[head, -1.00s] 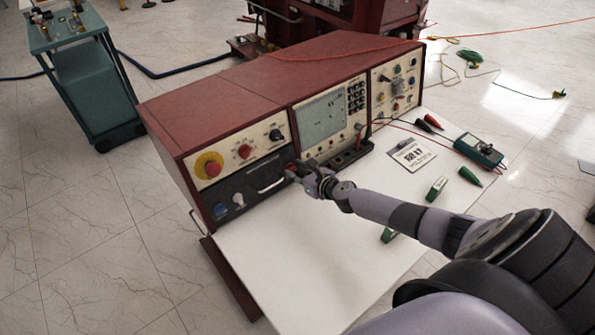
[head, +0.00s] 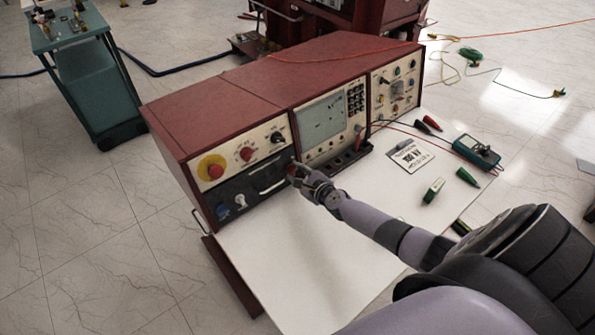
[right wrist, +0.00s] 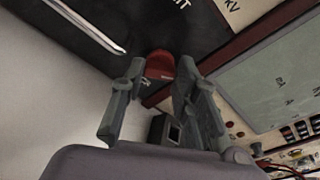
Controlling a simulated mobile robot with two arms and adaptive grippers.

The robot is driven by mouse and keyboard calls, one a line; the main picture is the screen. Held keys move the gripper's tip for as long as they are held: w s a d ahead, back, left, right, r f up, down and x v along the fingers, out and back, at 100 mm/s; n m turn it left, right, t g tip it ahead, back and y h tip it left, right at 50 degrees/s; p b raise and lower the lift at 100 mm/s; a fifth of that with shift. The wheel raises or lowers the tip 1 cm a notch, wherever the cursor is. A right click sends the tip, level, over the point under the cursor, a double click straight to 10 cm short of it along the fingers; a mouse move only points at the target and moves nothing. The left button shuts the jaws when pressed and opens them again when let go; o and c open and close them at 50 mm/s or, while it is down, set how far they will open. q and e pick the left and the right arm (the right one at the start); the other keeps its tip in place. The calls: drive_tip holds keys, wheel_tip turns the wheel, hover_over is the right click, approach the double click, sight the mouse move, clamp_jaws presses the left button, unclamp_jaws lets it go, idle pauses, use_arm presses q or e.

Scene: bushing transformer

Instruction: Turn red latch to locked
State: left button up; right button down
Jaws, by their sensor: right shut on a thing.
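The red latch (head: 291,168) sits at the right end of the black lower panel on the maroon console (head: 225,95). In the right wrist view the red latch (right wrist: 160,66) shows beyond and between the finger ends, against the black panel. My right gripper (head: 298,174) is at the latch, and its fingers (right wrist: 155,88) are shut on it from both sides. The fingers partly hide the latch, and I cannot read its lock position. My left gripper is not in view.
A light handle (head: 270,184) lies left of the latch on the black panel. The white worktop (head: 290,260) in front is mostly clear. A sign card (head: 410,155), a green multimeter (head: 477,151) and several clips lie to its right.

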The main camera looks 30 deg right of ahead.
drive_tip(key=n, duration=0.2)
drive_tip(key=shift+a+f+n, duration=0.1)
drive_tip(key=shift+f+n, duration=0.05)
drive_tip(key=shift+n, duration=0.15)
drive_tip(key=n+b, duration=0.1)
drive_tip(key=n, duration=0.1)
drive_tip(key=shift+f+n+t+h, duration=0.1)
drive_tip(key=shift+n+t+h, duration=0.2)
drive_tip(key=shift+h, duration=0.1)
drive_tip(key=n+b, duration=0.2)
drive_tip(key=n, duration=0.3)
drive_tip(key=shift+s+a+f+t, duration=0.1)
drive_tip(key=shift+f+t, duration=0.05)
drive_tip(key=shift+t, duration=0.25)
drive_tip(key=shift+n, duration=0.4)
drive_tip(key=c, duration=1.5)
unclamp_jaws()
drive_tip(key=shift+s, duration=0.1)
